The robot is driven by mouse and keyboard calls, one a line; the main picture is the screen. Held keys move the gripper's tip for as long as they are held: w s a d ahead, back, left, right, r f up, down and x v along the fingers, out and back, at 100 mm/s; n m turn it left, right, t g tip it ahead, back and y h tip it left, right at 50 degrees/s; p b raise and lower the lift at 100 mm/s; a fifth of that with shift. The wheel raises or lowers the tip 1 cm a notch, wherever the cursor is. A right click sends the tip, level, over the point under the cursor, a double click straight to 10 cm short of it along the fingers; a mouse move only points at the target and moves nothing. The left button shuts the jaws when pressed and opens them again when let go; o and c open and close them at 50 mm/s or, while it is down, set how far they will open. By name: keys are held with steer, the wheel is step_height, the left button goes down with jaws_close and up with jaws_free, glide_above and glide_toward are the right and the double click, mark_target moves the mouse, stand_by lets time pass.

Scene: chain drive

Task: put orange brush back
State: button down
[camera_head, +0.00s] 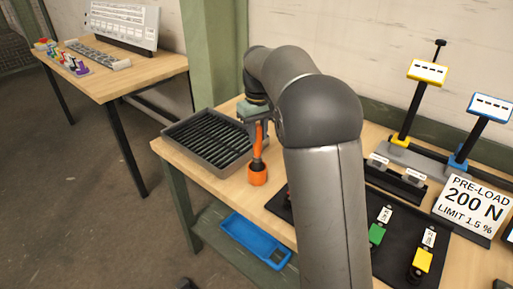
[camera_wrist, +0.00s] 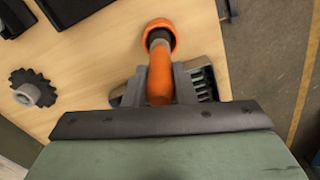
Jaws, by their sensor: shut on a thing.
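The orange brush (camera_head: 258,158) hangs roughly upright from my gripper (camera_head: 259,122) in the head view, with a dark band above its wide round orange lower end. It is beside the right side of the grey ribbed tray (camera_head: 178,128) on the bench. In the wrist view my gripper (camera_wrist: 158,88) is shut on the orange handle (camera_wrist: 160,66), one grey finger on each side. The round orange end points away from the gripper. Whether the brush touches the bench or tray is unclear.
A black mat (camera_head: 397,228) with green (camera_head: 376,234) and yellow (camera_head: 422,261) tools lies to the right. Stands and a pre-load sign (camera_head: 474,207) are farther right. A blue bin (camera_head: 256,240) sits below. A dark toothed wheel (camera_wrist: 30,90) lies on the bench.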

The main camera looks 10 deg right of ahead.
mark_target(257, 144)
steer(key=shift+f, duration=1.95)
steer(key=shift+f, duration=0.15)
steer(key=c, duration=1.2)
jaws_free()
step_height(257, 144, up, 12)
steer(key=shift+r+p, duration=0.15)
steer(key=shift+p, duration=0.2)
steer(key=s+f+m, duration=0.1)
steer(key=s+f, duration=0.4)
steer(key=s, duration=0.6)
steer(key=s+a+f+m, duration=0.1)
steer(key=s+f, duration=0.4)
steer(key=s, duration=0.6)
steer(key=s+f+m, duration=0.1)
steer(key=s+f, duration=0.4)
steer(key=s, duration=0.7)
steer(key=shift+a+m, duration=0.15)
steer(key=shift+m, duration=0.15)
